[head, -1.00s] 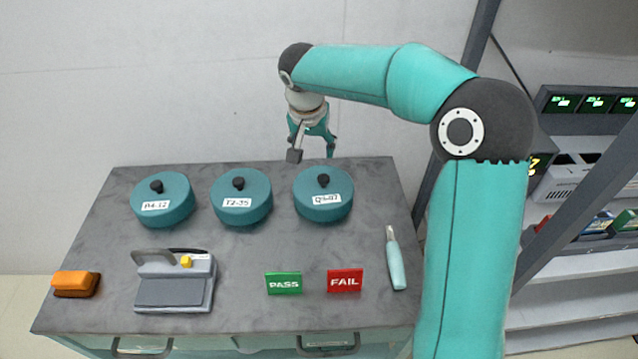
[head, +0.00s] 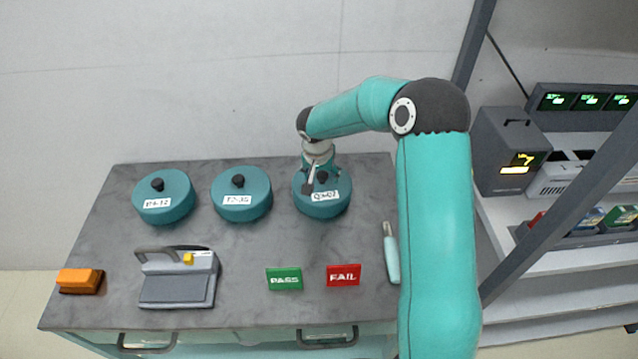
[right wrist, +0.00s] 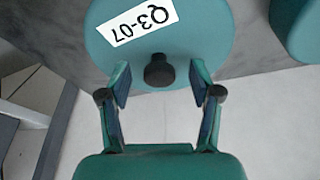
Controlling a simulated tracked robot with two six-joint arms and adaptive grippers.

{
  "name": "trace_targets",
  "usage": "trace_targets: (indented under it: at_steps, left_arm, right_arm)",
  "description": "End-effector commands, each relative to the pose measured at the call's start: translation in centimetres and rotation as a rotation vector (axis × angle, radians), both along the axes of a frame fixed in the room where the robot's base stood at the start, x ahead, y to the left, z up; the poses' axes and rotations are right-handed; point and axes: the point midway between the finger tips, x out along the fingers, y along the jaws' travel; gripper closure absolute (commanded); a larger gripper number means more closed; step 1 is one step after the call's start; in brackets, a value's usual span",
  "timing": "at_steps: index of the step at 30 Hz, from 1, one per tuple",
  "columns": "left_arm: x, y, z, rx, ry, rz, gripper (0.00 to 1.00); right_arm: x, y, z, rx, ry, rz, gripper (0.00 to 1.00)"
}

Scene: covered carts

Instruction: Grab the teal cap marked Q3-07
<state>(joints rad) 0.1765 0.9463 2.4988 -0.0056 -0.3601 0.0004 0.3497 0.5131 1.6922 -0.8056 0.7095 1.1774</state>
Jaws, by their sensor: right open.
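The teal cap marked Q3-07 (head: 322,208) is a round lid with a black knob and a white label, at the right of a row of three on the cart top. My right gripper (head: 316,183) is over the cap, close to the knob. In the wrist view the right gripper (right wrist: 159,82) is open, one finger on each side of the knob's line, with nothing held. My left gripper is not in view.
Two similar teal caps, one at the left (head: 163,197) and one in the middle (head: 241,195), stand beside it. A grey device (head: 177,288), orange block (head: 80,281), green PASS sign (head: 284,279), red FAIL sign (head: 343,275) and teal-handled tool (head: 391,255) lie nearer the front.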

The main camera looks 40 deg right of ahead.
Motion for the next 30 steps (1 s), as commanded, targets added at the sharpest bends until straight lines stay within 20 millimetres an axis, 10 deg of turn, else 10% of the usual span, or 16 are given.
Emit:
trace_targets:
  at_steps: [10,22,30]
  left_arm:
    - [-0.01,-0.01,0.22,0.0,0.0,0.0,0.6]
    - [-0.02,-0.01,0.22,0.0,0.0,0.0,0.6]
    - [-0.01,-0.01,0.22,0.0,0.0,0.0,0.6]
  right_arm:
    - [0.19,-0.29,-1.1,0.0,-0.001,0.0,0.36]
    - [0.17,-0.3,-1.06,0.0,-0.001,0.0,1.0]
    - [0.19,-0.31,-1.0,-0.001,-0.002,0.0,1.0]
